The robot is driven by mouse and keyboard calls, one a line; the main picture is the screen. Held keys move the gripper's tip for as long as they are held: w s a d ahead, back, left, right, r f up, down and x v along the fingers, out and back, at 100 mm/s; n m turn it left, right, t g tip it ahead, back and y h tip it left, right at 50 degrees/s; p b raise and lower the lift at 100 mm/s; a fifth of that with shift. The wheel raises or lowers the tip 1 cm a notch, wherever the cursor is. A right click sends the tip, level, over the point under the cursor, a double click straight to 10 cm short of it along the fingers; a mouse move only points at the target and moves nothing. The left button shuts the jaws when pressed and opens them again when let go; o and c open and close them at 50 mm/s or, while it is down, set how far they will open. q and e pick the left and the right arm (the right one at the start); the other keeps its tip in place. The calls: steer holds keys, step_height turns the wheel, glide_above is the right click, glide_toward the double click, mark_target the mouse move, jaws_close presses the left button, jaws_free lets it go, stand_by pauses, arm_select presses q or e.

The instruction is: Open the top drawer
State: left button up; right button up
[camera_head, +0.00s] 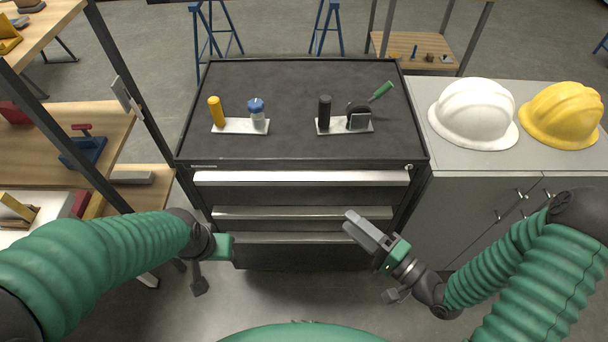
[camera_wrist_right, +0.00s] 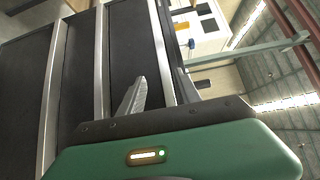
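The dark tool cabinet (camera_head: 300,85) stands in front of me. Its top drawer has a long pale handle strip (camera_head: 300,178) and looks closed. In the right wrist view the cabinet is turned sideways, and the rightmost pale strip (camera_wrist_right: 160,45) appears between my fingers. My right gripper (camera_head: 348,220) is open and empty, in front of the cabinet's right half, below the top handle in the head view. Its two fingers also show apart in the right wrist view (camera_wrist_right: 158,88). My left gripper (camera_head: 224,246) is near the cabinet's lower left; its fingers are not clearly visible.
Lower drawer strips (camera_head: 290,213) run beneath the top one. A grey side cabinet (camera_head: 470,190) with a white helmet (camera_head: 473,112) and a yellow helmet (camera_head: 562,114) is at right. Wooden shelves (camera_head: 70,140) stand at left.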

mark_target(302, 185)
steer(key=b+x, duration=0.2)
steer(key=x, duration=1.4)
steer(key=shift+s+a, duration=0.1)
steer(key=shift+a, duration=0.05)
steer(key=shift+w+a, duration=0.35)
steer(key=shift+a, duration=0.1)
steer(key=shift+s+d, duration=0.1)
steer(key=c, duration=0.9)
jaws_close()
